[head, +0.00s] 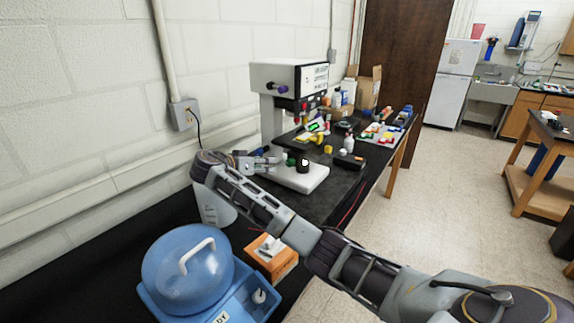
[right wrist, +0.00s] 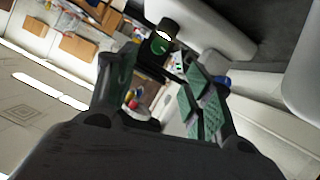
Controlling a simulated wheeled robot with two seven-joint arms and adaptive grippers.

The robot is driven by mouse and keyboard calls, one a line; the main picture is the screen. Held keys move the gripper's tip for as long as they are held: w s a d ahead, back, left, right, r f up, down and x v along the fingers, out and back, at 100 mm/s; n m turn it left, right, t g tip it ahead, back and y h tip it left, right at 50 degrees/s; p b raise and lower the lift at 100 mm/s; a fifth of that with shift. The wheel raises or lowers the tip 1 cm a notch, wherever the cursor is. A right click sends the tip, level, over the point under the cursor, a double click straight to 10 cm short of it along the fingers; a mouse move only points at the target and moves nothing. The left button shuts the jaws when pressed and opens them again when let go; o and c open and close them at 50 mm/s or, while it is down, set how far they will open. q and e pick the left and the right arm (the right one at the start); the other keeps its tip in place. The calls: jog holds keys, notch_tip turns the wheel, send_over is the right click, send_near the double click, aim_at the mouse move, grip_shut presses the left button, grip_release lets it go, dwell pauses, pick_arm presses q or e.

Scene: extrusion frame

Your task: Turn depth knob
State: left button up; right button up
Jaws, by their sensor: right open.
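A white base (head: 300,178) lies on the black bench and carries a short black cylinder (head: 303,164) with a pale spot. A small green part (head: 291,161) sits beside the cylinder, on its left. A green disc (right wrist: 158,47) also shows in the right wrist view, by a black part with a pale top. I cannot tell which of these is the depth knob. My right gripper (head: 274,160) is open, just left of the green part; contact cannot be made out. Its fingers (right wrist: 172,85) frame the scene in the right wrist view. My left gripper is not in view.
A white machine (head: 290,78) with purple and red knobs stands behind. A blue domed container (head: 187,262) and an orange box (head: 270,258) are in front. Bottles (head: 348,144), trays and cartons crowd the bench's far end. The wall is close on the left.

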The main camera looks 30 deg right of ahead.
aim_at(288, 164)
dwell(0.4)
jog(key=shift+p+x, duration=1.45)
jog(key=shift+x, duration=5.45)
jog(key=c, duration=1)
jog(key=shift+s+f+m+t+b, duration=0.1)
jog(key=shift+m+t+b, duration=0.25)
jog(key=shift+b, duration=0.65)
jog(key=shift+m+t+y+b, duration=0.3)
jog(key=shift+m+b, duration=0.25)
jog(key=shift+b, duration=0.45)
